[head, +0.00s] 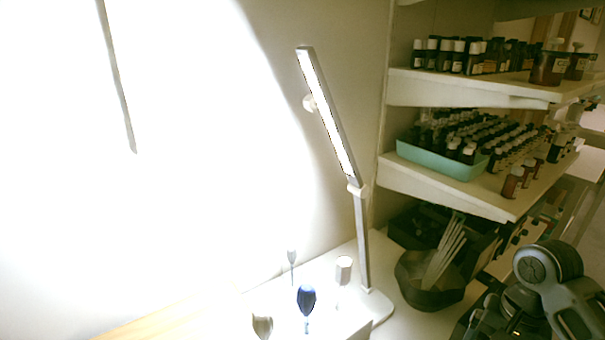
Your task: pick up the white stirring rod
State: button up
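Several thin whitish rods (447,247) lean together in a dark bowl (432,296) on the surface below the shelves, right of the lamp. Their upper ends stick out above the rim and tilt to the right. Their lower ends are hidden in the bowl. I cannot tell which of them, if any, is the white stirring rod. Grey and black parts of my arm show at the lower right, to the right of the bowl. My gripper's fingers are not in view.
A lit desk lamp (362,240) stands left of the bowl. Glass-like pieces, including a blue one (306,297), stand at bottom centre. Shelves at right hold small dark bottles and a teal tray (440,161). The lower shelf (450,188) overhangs the bowl area.

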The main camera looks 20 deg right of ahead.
aim_at(343, 267)
jog(key=k, duration=1)
